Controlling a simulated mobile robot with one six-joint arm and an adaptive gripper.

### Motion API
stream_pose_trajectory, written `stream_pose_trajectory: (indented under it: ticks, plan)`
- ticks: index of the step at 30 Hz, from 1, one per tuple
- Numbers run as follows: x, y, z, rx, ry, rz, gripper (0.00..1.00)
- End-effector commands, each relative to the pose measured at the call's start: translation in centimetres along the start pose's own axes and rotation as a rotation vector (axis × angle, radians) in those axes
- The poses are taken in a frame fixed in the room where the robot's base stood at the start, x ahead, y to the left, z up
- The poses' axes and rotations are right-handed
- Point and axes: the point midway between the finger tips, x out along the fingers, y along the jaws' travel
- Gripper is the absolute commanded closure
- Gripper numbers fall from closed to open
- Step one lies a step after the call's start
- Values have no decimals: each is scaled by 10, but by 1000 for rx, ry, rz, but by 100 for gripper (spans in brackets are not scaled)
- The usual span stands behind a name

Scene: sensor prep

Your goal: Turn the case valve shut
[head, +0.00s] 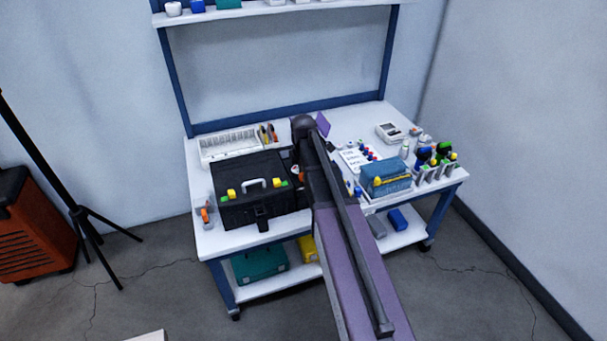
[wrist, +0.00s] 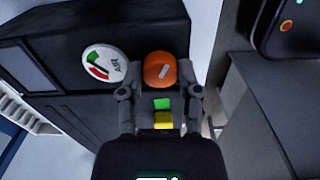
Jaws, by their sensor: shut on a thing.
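In the wrist view, the orange valve knob (wrist: 160,68) sits on the case's dark side (wrist: 60,85), with a short pale pointer mark set at a slant. A round white gauge marked AIR (wrist: 103,63), with green and red bands, is left of the knob. My gripper (wrist: 162,78) is shut on the orange knob, one finger on each side. A green patch and a yellow patch show between the fingers. My arm hides the gripper in the head view.
A white bin (head: 228,148) stands behind the case. To the right of my arm are a blue case (head: 384,172), a tube rack (head: 433,174) and a pale meter (head: 390,132). A green box (head: 259,263) is on the lower shelf. A tripod stands at the left.

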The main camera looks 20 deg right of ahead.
Motion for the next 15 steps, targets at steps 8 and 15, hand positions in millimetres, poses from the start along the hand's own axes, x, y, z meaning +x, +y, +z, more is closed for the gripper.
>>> stream_pose_trajectory:
  ticks: [8, 15]
  plan:
    - [0, 0, 0, 51, 0, -2, 100]
    - [0, -1, 0, 180, 0, -2, 100]
